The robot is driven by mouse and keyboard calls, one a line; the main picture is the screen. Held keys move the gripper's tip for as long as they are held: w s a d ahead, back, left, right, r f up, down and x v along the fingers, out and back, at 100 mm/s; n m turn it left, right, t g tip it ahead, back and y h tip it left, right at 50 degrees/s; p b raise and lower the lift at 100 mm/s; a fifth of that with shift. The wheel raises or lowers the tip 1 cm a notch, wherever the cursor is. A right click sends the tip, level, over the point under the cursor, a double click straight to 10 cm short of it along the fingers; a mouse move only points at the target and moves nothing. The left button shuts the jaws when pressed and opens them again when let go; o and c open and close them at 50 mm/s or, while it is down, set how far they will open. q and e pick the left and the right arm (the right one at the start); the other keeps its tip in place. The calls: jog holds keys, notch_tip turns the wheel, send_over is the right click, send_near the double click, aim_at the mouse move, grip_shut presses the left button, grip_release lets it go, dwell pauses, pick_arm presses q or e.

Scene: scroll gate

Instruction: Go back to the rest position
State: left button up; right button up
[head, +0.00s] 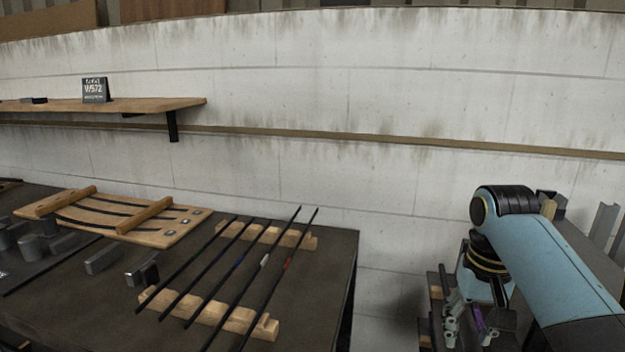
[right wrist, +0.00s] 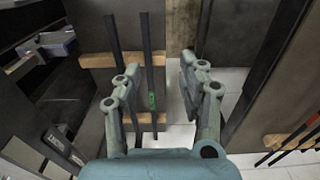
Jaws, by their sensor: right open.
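My right arm comes in at the right of the head view, and its gripper (head: 468,322) points down beside the dark table (head: 338,270). In the right wrist view the two grey fingers (right wrist: 160,78) stand apart with nothing held between them. Dark bars (right wrist: 148,60), one with a green mark, lie across pale wooden supports beyond the fingers; I cannot tell how far below they are. My left gripper is in neither view.
Several thin black rods (head: 288,264) with coloured bands rest on notched wooden blocks (head: 212,312). A curved wooden board (head: 150,232) and metal blocks (head: 103,259) lie left. A wall shelf (head: 150,104) carries a sign (head: 95,90).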

jog(key=s+d+f+n+t, duration=0.1)
jog(key=s+d+f, duration=0.15)
jog(key=s, duration=0.95)
jog(key=s+r+n+t+h, duration=0.1)
jog(key=s+r+n+t, duration=0.3)
jog(key=s, duration=1)
jog(key=s+d+f+m+g+b, duration=0.15)
jog(key=f+b, duration=0.25)
jog(key=f, duration=1.3)
jog(key=s+d+f+g+b, duration=0.1)
jog(key=s+f+g+b, duration=0.15)
jog(key=f, duration=1.55)
pick_arm(q)
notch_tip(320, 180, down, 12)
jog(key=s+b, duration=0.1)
jog(key=b, duration=0.4)
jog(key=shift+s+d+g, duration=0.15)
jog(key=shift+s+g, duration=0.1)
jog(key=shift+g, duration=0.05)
pick_arm(e)
jog(key=s+f, duration=1.6)
jog(key=f, duration=0.2)
jog(key=shift+s+d, duration=0.3)
jog(key=shift+d, duration=0.1)
jog(key=shift+s+m, duration=0.1)
jog(key=shift+m, duration=0.15)
